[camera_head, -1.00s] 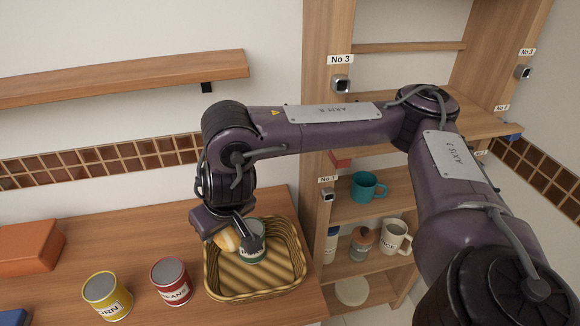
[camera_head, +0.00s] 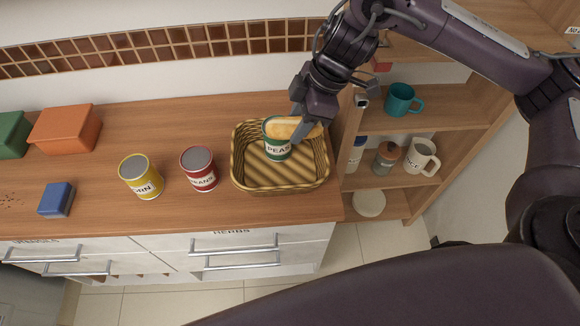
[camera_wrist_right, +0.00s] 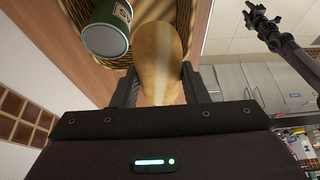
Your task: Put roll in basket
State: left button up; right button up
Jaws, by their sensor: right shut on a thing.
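The bread roll (camera_head: 284,128) is long and golden. My right gripper (camera_head: 306,126) is shut on it, and the roll also fills the space between the fingers in the right wrist view (camera_wrist_right: 160,55). The can also shows left of the roll in the right wrist view (camera_wrist_right: 106,35). My left gripper does not show in the head view.
A red BEANS can (camera_head: 201,170) and a yellow CORN can (camera_head: 141,178) stand left of the basket. Farther left are a blue block (camera_head: 56,200) and an orange box (camera_head: 66,127). A shelf with a teal mug (camera_head: 401,100) stands right of the counter.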

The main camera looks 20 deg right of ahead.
jog(key=b, duration=0.3)
send_over(290, 178)
jog(key=d, duration=0.1)
jog(key=f, duration=1.2)
jog(key=shift+s+d+f, duration=0.2)
jog(key=shift+s+f, duration=0.1)
jog(key=shift+f+b, duration=0.7)
jog(key=shift+f, duration=1.75)
jog(key=shift+f, duration=0.1)
jog(key=o, duration=0.7)
jog(key=shift+d+r, duration=0.15)
jog(key=shift+r, duration=0.25)
jog(key=p+v, duration=0.2)
jog(key=v, duration=0.9)
jog(key=shift+r+p, duration=0.25)
jog(key=shift+p, duration=0.15)
